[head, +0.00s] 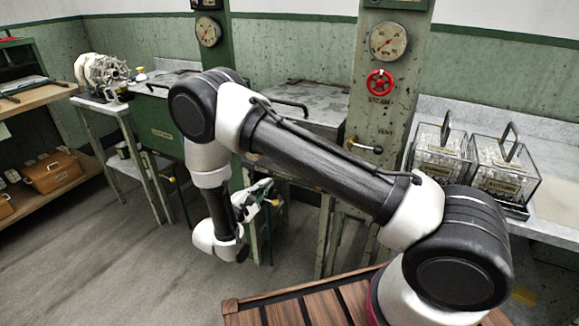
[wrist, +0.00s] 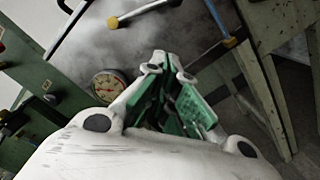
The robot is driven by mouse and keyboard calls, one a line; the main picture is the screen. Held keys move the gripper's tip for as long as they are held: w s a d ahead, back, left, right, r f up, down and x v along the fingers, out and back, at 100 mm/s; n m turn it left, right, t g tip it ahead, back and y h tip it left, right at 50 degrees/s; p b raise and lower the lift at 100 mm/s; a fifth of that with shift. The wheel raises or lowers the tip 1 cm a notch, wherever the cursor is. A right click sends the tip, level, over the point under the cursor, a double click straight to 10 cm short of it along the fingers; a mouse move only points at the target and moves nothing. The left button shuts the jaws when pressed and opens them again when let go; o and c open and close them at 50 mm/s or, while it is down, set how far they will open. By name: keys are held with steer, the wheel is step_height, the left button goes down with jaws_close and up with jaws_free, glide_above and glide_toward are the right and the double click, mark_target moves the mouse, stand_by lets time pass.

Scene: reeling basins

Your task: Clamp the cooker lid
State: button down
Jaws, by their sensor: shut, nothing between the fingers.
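In the head view, a mottled grey metal lid (head: 318,112) with a dark bar handle lies on a green basin behind my arm; my arm hides part of it. A second basin (head: 160,133) stands to its left, also with a dark handle on top. I cannot tell which is the cooker, and no clamp is clear there. My gripper (head: 266,192) is in front of and below the basins, shut and empty. In the wrist view its green-padded fingers (wrist: 163,62) meet near the middle. A yellow-tipped bar (wrist: 114,21) shows beyond them, apart from them.
A pillar has a dial gauge (head: 388,41), a red steam wheel (head: 380,82) and a vent lever (head: 364,147). Two clear boxes (head: 440,155) (head: 503,170) stand on the right bench. A reel (head: 100,72) stands at left. The floor (head: 130,255) at front left is clear.

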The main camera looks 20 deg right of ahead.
steer(key=shift+d, duration=0.15)
steer(key=w+d+r, duration=0.2)
steer(key=w+d, duration=0.3)
steer(key=d, duration=0.5)
steer(key=shift+r, duration=0.3)
steer(key=shift+w, duration=0.1)
steer(key=shift+a+r, duration=0.1)
steer(key=shift+r+n, duration=0.15)
steer(key=shift+n, duration=0.25)
